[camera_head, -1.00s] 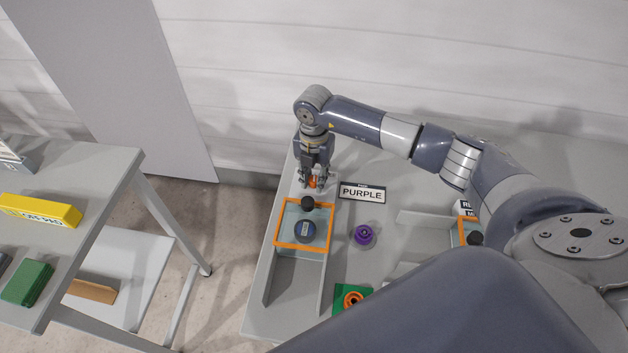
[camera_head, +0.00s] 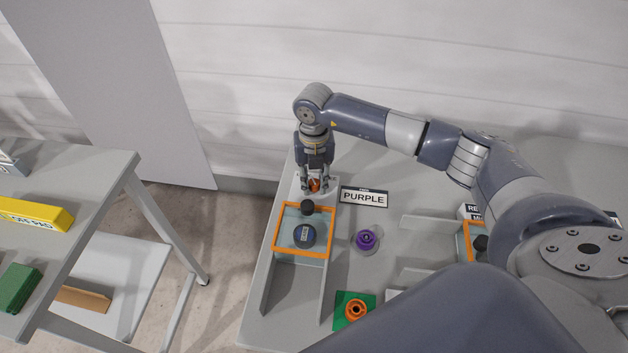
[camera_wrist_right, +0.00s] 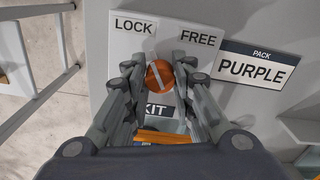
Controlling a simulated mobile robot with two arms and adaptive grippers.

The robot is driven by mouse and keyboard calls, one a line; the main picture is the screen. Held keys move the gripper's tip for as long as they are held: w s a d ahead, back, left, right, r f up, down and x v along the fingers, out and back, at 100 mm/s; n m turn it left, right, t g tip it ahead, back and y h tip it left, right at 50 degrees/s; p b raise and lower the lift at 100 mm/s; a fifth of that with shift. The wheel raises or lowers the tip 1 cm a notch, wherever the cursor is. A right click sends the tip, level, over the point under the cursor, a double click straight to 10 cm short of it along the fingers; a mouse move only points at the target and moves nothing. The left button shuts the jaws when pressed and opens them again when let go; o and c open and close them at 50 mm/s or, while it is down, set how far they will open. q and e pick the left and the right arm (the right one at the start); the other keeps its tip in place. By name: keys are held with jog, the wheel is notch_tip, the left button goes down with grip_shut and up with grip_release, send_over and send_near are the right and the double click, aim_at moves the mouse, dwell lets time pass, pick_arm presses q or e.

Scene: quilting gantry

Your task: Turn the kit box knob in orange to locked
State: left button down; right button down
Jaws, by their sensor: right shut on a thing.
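The orange kit box knob (camera_wrist_right: 160,76) sits on a white panel (camera_wrist_right: 120,62) marked LOCK at left, FREE at right and KIT below. A pale stripe crosses the knob and leans up and left, toward the LOCK side. My right gripper (camera_wrist_right: 158,74) is shut on the knob, one finger on each side. In the head view the right gripper (camera_head: 315,186) points down at the panel, and only a little of the orange knob (camera_head: 315,184) shows between its fingers. The orange-rimmed kit box (camera_head: 276,229) with a dark round thing inside is just in front. My left gripper is out of view.
A PURPLE sign (camera_head: 364,197) lies right of the panel. A purple knob-like piece (camera_head: 367,240) and an orange ring on a green square (camera_head: 355,309) are nearer. A second orange-rimmed box (camera_head: 468,243) is at right. A separate table (camera_head: 95,170) stands left.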

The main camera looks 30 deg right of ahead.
aim_at(314, 182)
jog(key=c, duration=1.3)
grip_release()
jog(key=shift+c, duration=0.2)
notch_tip(314, 182, up, 12)
